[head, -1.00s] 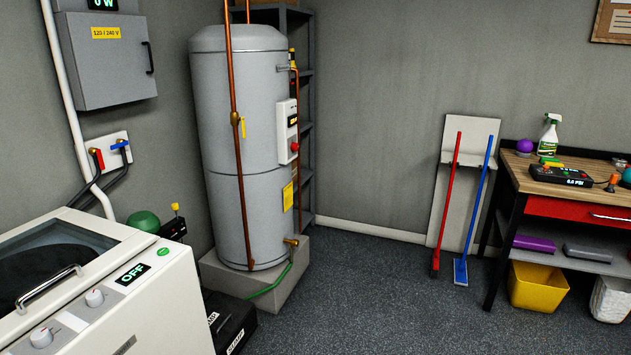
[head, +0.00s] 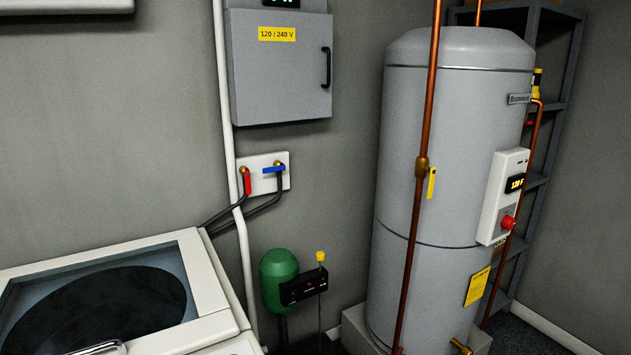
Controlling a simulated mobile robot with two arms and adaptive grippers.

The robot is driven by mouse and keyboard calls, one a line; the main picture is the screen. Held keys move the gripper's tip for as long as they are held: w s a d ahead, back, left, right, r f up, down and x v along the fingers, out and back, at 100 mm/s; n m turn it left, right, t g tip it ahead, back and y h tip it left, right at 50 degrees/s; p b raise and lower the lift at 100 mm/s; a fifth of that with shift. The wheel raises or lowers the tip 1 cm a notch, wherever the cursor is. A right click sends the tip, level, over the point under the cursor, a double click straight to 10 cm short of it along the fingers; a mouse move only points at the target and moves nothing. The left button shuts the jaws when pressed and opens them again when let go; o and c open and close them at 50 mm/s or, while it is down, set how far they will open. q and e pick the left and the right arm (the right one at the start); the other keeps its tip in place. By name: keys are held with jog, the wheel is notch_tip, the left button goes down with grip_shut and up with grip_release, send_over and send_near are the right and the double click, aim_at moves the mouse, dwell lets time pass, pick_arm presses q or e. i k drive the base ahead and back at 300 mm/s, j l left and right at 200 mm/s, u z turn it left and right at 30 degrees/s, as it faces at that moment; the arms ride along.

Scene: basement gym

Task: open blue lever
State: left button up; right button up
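The blue lever (head: 273,169) is on a white wall plate (head: 264,185), below the grey electrical box, in the head view. It lies roughly horizontal on a brass valve. A red lever (head: 247,181) beside it on the left hangs roughly vertical. Dark hoses run from both valves down to the left behind the washing machine. Neither of my grippers shows in the view.
A top-loading washing machine (head: 212,290) stands below and left of the valves. A white pipe (head: 221,95) runs down the wall just left of the plate. A green tank (head: 276,282) stands below, and a large grey water heater (head: 398,150) stands to the right.

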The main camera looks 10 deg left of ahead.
aim_at(276, 168)
jog(key=i+l+u, duration=0.25)
jog(key=u, duration=0.15)
jog(key=i+l+u, duration=0.4)
